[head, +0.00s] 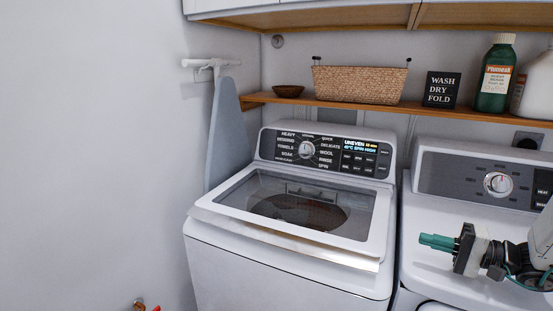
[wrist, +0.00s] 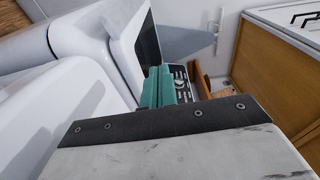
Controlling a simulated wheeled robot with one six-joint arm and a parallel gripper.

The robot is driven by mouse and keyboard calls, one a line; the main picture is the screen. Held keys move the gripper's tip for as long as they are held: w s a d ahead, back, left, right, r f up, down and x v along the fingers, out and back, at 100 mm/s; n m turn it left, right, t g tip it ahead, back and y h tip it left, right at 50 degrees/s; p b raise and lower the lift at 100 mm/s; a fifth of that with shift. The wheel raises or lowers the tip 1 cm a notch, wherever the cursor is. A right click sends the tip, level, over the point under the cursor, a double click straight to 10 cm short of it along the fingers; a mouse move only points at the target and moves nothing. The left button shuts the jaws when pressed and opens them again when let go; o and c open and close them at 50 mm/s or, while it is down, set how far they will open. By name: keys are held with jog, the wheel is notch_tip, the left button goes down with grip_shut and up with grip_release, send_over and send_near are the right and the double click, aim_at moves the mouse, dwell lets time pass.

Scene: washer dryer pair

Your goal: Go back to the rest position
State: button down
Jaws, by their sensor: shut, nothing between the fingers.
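My gripper (head: 438,242) has teal fingers and is shut and empty. It shows at the right in the head view, in front of the dryer (head: 425,215) and pointing left toward the washer. In the wrist view my gripper's teal fingers (wrist: 158,86) sit together near the middle. The white washer (head: 290,270) stands left of the dryer, with its glass-topped lid (head: 375,235) down or nearly down; I cannot tell if it is fully closed. Its lit display (head: 360,146) reads "UNEVEN".
A wooden shelf (head: 290,99) above holds a small bowl (head: 288,90), a wicker basket (head: 360,84), a sign (head: 441,90), a green bottle (head: 494,80) and a white jug (head: 535,85). An ironing board (head: 224,135) hangs on the left wall. Cabinets are overhead.

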jog(key=s+a+r+n+g+h, duration=0.1)
jog(key=s+a+g+h, duration=0.2)
jog(key=s+a+g, duration=0.4)
jog(key=s+a+r+n+g+h, duration=0.1)
jog(key=s+a+g+h, duration=0.25)
jog(key=s, duration=0.55)
jog(key=s+r+n+t+h, duration=0.2)
jog(key=s+r+n+h, duration=0.2)
jog(key=s+r+h, duration=0.3)
jog(key=shift+s+a+h, duration=0.35)
jog(key=shift+s+h, duration=0.4)
jog(key=shift+s, duration=0.5)
